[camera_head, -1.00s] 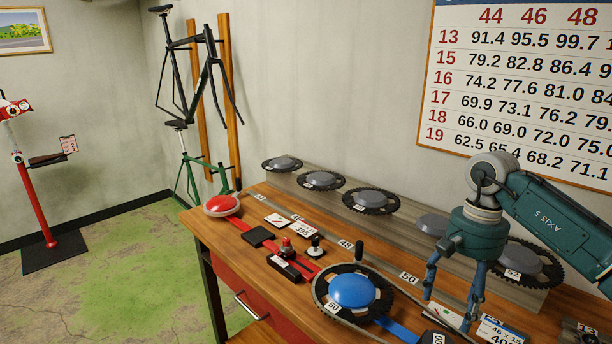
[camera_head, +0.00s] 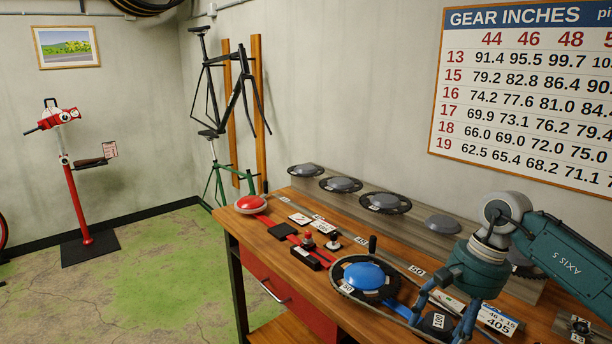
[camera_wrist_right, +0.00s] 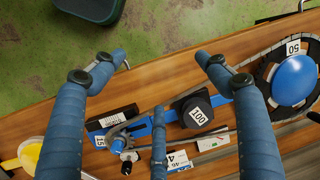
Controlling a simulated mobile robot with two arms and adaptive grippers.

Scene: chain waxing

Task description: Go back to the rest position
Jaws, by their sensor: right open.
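My right gripper (camera_head: 440,322) is open and empty above the front right of the wooden bench (camera_head: 318,262). In the wrist view its blue fingers (camera_wrist_right: 162,62) are spread wide, with nothing between the tips but bench edge and green floor. A black block marked 100 (camera_wrist_right: 197,112) lies on a blue strip below them; it also shows in the head view (camera_head: 438,322). A chainring marked 50 (camera_head: 345,288) lies around a blue dome (camera_head: 366,276), left of my right gripper. My left gripper is not in view.
A red dome (camera_head: 250,203) sits at the bench's far left end. Small black parts and labels (camera_head: 300,218) lie mid-bench. Chainrings on grey domes (camera_head: 386,203) line a raised ledge behind. A red stand (camera_head: 78,205) stands at left; green floor (camera_head: 170,270) before it is clear.

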